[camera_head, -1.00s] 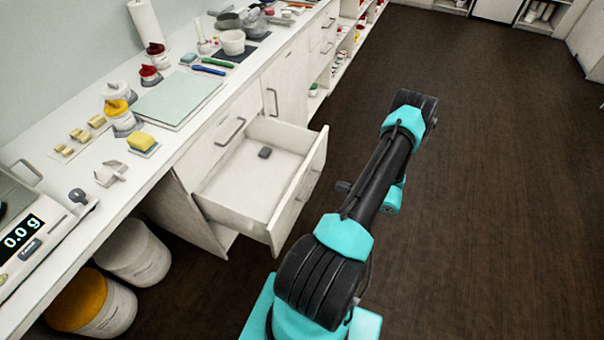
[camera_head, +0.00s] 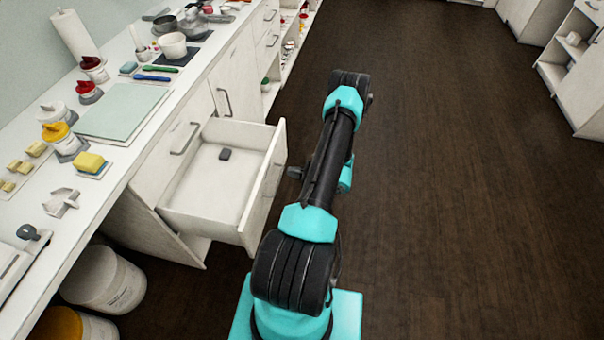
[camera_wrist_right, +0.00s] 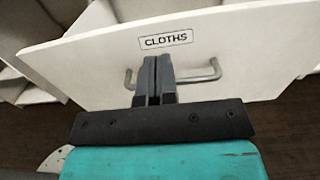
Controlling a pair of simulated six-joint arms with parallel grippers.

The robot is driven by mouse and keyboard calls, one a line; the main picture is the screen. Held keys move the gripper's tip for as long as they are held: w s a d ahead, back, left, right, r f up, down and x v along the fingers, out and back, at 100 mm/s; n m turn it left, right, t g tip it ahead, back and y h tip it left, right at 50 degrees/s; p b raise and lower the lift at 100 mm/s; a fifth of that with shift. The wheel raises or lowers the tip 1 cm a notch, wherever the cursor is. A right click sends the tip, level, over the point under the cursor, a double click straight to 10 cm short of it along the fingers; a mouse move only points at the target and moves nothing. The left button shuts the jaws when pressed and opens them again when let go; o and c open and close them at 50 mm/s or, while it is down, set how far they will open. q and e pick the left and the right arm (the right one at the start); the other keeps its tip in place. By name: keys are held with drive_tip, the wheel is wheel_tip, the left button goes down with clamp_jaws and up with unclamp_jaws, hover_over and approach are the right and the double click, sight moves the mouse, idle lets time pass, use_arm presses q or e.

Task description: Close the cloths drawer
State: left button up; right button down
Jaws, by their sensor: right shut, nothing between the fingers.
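The cloths drawer (camera_head: 208,190) is a white drawer, pulled well out from the counter. A small dark object (camera_head: 225,154) lies inside it. In the right wrist view, its front panel (camera_wrist_right: 235,45) bears a "CLOTHS" label (camera_wrist_right: 166,40) and a grey bar handle (camera_wrist_right: 205,75). My right gripper (camera_wrist_right: 153,62) is shut and empty, its fingertips in front of the panel at the handle, below the label. I cannot tell whether they touch. In the head view the right gripper (camera_head: 295,172) shows small and dark beside the drawer front. My left gripper is not in view.
The counter (camera_head: 140,160) above holds a pale board (camera_head: 120,110), a yellow sponge (camera_head: 89,162), jars and bowls. White buckets (camera_head: 103,280) stand beneath it at left. Other closed cabinet fronts (camera_head: 238,80) continue behind the drawer. The dark floor (camera_head: 440,180) at right is clear.

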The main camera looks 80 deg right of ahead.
sight(267, 167)
drive_tip(key=w, duration=0.8)
drive_tip(key=shift+d, duration=0.15)
drive_tip(key=shift+w, duration=0.1)
